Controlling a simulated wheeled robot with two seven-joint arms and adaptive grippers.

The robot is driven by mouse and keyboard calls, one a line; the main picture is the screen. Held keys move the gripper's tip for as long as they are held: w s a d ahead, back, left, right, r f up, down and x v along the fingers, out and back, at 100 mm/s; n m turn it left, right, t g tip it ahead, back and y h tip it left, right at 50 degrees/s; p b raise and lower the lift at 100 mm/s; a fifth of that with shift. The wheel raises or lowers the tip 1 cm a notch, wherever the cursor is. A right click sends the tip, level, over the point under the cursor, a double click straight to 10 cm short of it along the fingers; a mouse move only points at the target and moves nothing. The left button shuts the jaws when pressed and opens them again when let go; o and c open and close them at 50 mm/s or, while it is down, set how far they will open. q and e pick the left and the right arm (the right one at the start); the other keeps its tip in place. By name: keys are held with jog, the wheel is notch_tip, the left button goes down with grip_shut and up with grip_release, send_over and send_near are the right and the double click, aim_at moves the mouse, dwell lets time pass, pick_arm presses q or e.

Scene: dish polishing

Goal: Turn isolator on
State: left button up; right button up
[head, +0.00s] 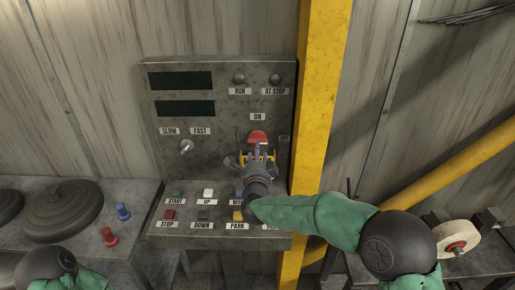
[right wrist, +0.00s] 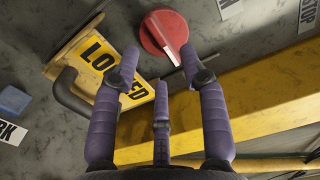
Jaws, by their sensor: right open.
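The red round isolator knob (head: 257,137) sits on the grey control panel (head: 222,150), below the ON label (head: 257,117). The OFF label (head: 284,138) is to its right. In the right wrist view the knob (right wrist: 160,30) has a white mark at its lower right edge. A yellow LOCKED plate (right wrist: 92,55) with a dark bent handle (right wrist: 72,92) is beside it. My right gripper (head: 258,158) is open in front of the panel, just below the knob. Its purple fingers (right wrist: 160,58) are spread, with nothing between them. My left gripper is out of view.
Labelled push buttons (head: 208,193) line the panel's lower ledge, under my right gripper. A yellow post (head: 322,90) stands close on the right. A toggle switch (head: 186,146) is on the left. A blue piece (head: 123,211) and a red piece (head: 109,237) stand on the left bench.

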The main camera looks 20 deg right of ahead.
jog(key=shift+x, duration=2.3)
grip_shut()
